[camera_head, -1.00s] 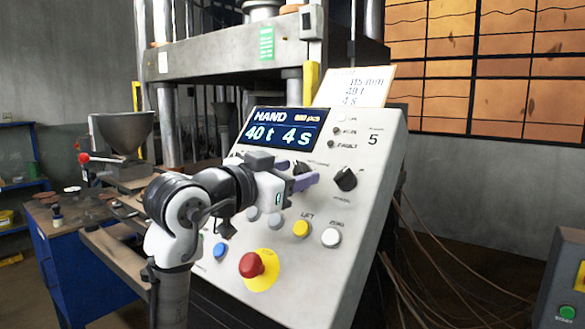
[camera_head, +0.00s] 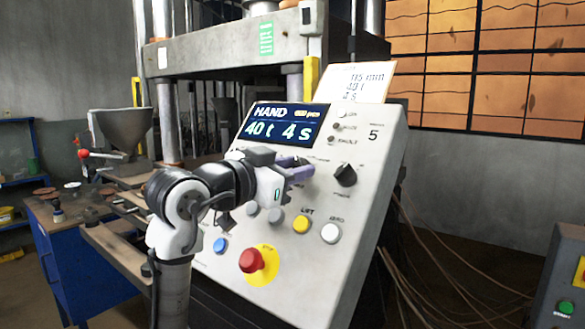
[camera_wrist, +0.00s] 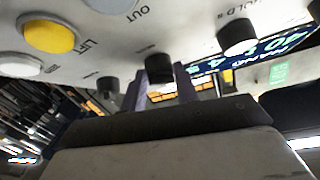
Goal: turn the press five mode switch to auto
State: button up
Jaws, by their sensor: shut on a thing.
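Press five's sloped white control panel (camera_head: 365,135) carries a dark display (camera_head: 285,125) reading HAND, 40 t and 4 s. My gripper (camera_head: 299,170) is at the panel, its purple fingers shut on the middle black knob. That knob shows between the fingertips in the wrist view (camera_wrist: 159,68) and is hidden by the fingers in the head view. To its right, a larger black knob (camera_head: 345,174) stands free. Another black knob (camera_wrist: 238,35), by the HOLD s lettering, is on the other side. The small knob labels are not readable, so I cannot tell which knob is the mode switch.
Below the knobs are a yellow LIFT button (camera_head: 301,225), a white button (camera_head: 331,233), a blue button (camera_head: 220,245) and a red mushroom button (camera_head: 250,260) on yellow. A paper card (camera_head: 362,82) stands on top. Cables hang at the panel's right.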

jog(key=m+g, duration=0.1)
jog(key=m, duration=0.1)
jog(key=m+g+h+p, duration=0.1)
jog(key=m, duration=0.1)
jog(key=m+g+h, duration=0.1)
jog(key=m+g, duration=0.1)
jog(key=m, duration=0.1)
jog(key=shift+w+a+r+p, duration=0.15)
jog(key=shift+w+r+p, duration=0.1)
jog(key=shift+p, duration=0.1)
jog(key=shift+w+a+m+g+h+p, duration=0.1)
jog(key=shift+m+g+h+p, duration=0.4)
jog(key=shift+m+g, duration=1.2)
jog(key=shift+f+m+y, duration=0.1)
jog(key=shift+m+y, duration=0.2)
jog(key=shift+m, duration=0.1)
jog(key=o, duration=0.9)
jog(key=shift+o, duration=0.2)
jog(key=b+v, duration=0.2)
jog(key=v, duration=1.1)
jog(key=shift+s+a, duration=0.25)
jog(key=shift+a, duration=0.1)
